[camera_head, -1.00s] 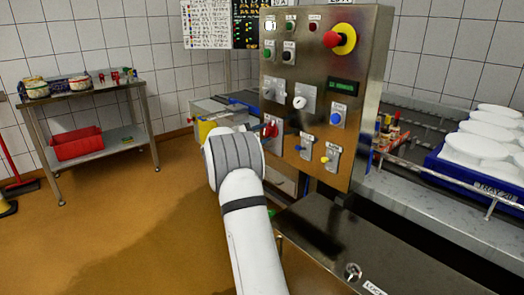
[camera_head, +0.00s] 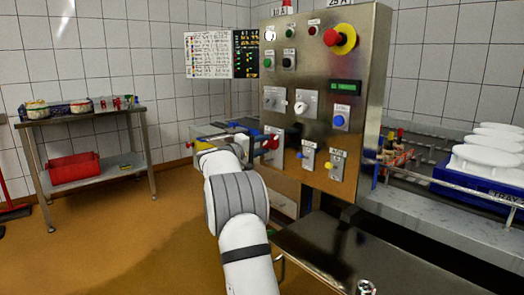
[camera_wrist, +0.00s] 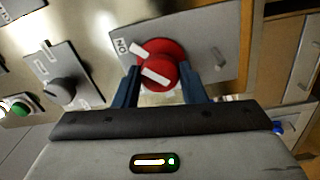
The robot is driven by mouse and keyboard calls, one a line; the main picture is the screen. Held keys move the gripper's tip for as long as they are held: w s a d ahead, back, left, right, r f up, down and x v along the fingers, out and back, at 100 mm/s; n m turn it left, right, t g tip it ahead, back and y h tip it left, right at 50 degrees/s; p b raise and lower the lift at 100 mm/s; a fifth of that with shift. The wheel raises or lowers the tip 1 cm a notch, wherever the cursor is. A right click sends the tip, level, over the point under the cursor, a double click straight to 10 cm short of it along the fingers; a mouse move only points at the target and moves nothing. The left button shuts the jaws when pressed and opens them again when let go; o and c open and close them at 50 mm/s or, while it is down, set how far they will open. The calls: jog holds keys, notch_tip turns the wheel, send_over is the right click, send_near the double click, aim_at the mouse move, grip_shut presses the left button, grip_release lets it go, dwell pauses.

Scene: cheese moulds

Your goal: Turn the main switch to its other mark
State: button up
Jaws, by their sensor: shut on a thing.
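The main switch is a red rotary knob (camera_wrist: 168,54) with white bars on a grey plate (camera_wrist: 202,38). An ON label shows at the plate's upper left in the wrist view, and a small grey piece stands at its right. My gripper (camera_wrist: 160,76) has its two dark blue fingers on either side of the knob and is shut on it. In the head view the red knob (camera_head: 271,141) sits low on the left of the steel panel (camera_head: 310,80), and my gripper reaches it from the left, partly hidden by my arm.
Other controls surround the switch: a white-centred dial (camera_head: 300,107), a blue button (camera_head: 338,121), a yellow-handled switch (camera_head: 336,163) and a red emergency button (camera_head: 331,37). A steel surface (camera_head: 340,250) lies below the panel. A side table (camera_head: 85,118) stands at the left; open floor lies between.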

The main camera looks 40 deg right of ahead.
jog(key=shift+f, duration=0.1)
jog(key=o, duration=1)
jog(key=a, duration=0.2)
jog(key=a+p, duration=0.1)
jog(key=a, duration=0.4)
jog(key=shift+s+a+f, duration=0.15)
jog(key=shift+s+a, duration=0.15)
jog(key=shift+a, duration=0.1)
jog(key=shift+p, duration=0.3)
jog(key=s+a+r+y+p, duration=0.4)
jog(key=s+a+y+p, duration=0.2)
jog(key=s+a+p, duration=0.4)
jog(key=s+a+r+y+p, duration=0.4)
jog(key=s+a+p, duration=0.6)
jog(key=s, duration=0.5)
jog(key=s+a+r+n+t+y+p, duration=0.1)
jog(key=s+a+r+y+p, duration=0.3)
jog(key=s+a+y+p, duration=0.4)
jog(key=shift+s+a+r+y+p, duration=0.15)
jog(key=shift+s+a+p, duration=0.45)
jog(key=shift+s+a, duration=0.6)
jog(key=shift+s+a+r+y+p, duration=0.15)
jog(key=shift+s+a+p, duration=0.4)
jog(key=shift+s+a, duration=0.6)
